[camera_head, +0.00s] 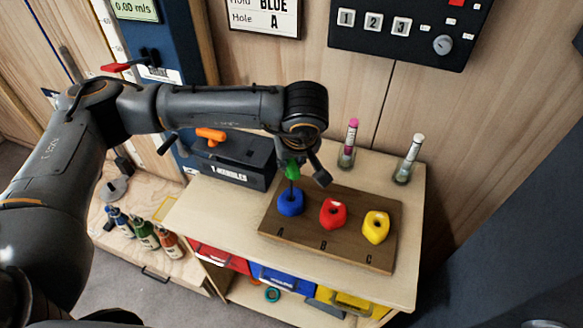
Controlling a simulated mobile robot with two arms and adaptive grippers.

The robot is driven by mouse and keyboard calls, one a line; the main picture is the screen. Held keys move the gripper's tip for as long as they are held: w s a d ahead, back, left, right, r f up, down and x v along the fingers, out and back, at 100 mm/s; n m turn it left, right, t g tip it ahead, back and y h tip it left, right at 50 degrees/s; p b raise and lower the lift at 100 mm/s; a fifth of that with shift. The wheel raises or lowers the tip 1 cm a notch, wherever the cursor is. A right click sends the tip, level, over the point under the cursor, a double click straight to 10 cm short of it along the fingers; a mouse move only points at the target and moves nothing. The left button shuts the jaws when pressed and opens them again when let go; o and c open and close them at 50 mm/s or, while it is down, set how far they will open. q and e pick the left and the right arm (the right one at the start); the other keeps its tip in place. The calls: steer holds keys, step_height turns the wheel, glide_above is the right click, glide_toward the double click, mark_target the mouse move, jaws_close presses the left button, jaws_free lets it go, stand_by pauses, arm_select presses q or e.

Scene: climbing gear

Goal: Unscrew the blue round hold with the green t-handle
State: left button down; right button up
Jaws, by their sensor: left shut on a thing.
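My left gripper (304,175) is above the board and shut on the green t-handle (292,170). The t-handle's dark shaft points down to the blue round hold (290,203), and its lower end meets the top of that hold. I cannot tell how deep the tip sits. The blue hold is at position A on the brown wooden board (300,240). A red hold (333,212) is at B and a yellow hold (376,227) is at C. My right gripper is not in view.
A black T-HANDLES box (232,168) with an orange t-handle (211,135) stands left of the board. Two glass jars, one with a pink marker (350,135) and one with a white marker (414,148), stand behind it. Coloured bins (285,279) sit below the tabletop. Bottles (145,236) stand lower left.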

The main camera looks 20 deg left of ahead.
arm_select(q)
steer(key=m+b, duration=0.2)
steer(key=m+h+b, duration=0.1)
steer(key=shift+f+t, duration=0.25)
steer(key=shift+t, duration=0.05)
steer(key=m+h+b, duration=0.1)
steer(key=m+b, duration=0.1)
steer(key=m, duration=0.1)
steer(key=shift+b, duration=0.4)
steer(key=m+h+b, duration=0.1)
steer(key=m, duration=0.1)
steer(key=shift+m, duration=0.3)
steer(key=m+h+b, duration=0.1)
steer(key=m, duration=0.2)
steer(key=shift+r+b, duration=0.1)
steer(key=shift+b, duration=0.3)
steer(key=shift+r+m+h, duration=0.25)
steer(key=shift+m+h, duration=0.15)
steer(key=shift+m, duration=0.1)
steer(key=shift+r+p, duration=0.3)
steer(key=shift+r, duration=0.65)
